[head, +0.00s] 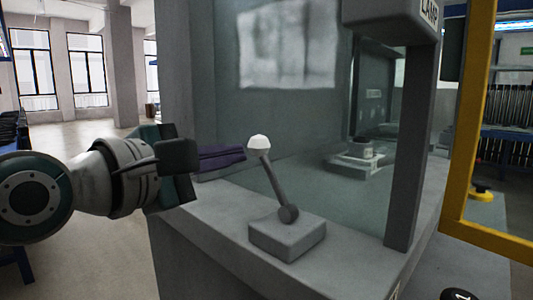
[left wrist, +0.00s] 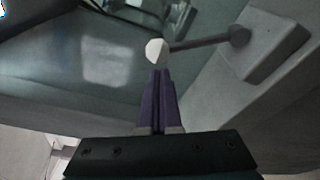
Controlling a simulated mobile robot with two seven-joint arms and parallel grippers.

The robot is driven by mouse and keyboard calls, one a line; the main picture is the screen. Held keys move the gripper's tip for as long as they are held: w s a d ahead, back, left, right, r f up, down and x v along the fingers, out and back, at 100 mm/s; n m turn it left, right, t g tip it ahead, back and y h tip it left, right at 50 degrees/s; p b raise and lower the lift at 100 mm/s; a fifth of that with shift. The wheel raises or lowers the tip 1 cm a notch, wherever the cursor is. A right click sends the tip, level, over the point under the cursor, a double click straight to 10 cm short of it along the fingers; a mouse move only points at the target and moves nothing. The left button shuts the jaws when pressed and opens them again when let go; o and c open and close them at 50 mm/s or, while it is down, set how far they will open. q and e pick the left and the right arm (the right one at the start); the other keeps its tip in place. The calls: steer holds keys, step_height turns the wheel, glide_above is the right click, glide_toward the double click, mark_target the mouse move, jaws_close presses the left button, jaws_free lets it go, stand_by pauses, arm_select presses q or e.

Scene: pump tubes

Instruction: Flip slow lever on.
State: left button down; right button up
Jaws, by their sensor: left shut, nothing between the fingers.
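The lever (head: 271,185) is a grey rod with a white faceted knob (head: 258,144). It rises from a pivot on a grey block (head: 288,239) and leans to the left in the head view. My left gripper (head: 243,154) has purple fingers that are shut and empty. Their tips are just left of the knob. In the left wrist view the closed fingertips (left wrist: 161,74) are right by the knob (left wrist: 156,51), with the lever rod (left wrist: 200,43) running to the right. I cannot tell whether they touch. My right gripper is not in view.
The block sits on a grey ledge (head: 213,220) in front of a glass panel (head: 290,115). A grey post (head: 408,150) stands right of the lever, under a box marked "LAMP" (head: 392,17). A yellow frame (head: 467,130) is farther right. Open floor lies at the left.

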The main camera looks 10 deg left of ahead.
arm_select(q)
steer(key=shift+s+d+r+m+p, duration=0.1)
steer(key=shift+d+r+m+p, duration=0.15)
steer(key=shift+m+p, duration=0.2)
steer(key=shift+s+r, duration=0.1)
steer(key=s+d+m+t+h+p, duration=0.1)
steer(key=s+d+m+p, duration=0.5)
steer(key=m, duration=0.9)
steer(key=shift+s+d+r+t+h+p, duration=0.25)
steer(key=shift+d+r+t+h+p, duration=0.2)
steer(key=shift+d, duration=1.45)
steer(key=shift+f, duration=0.1)
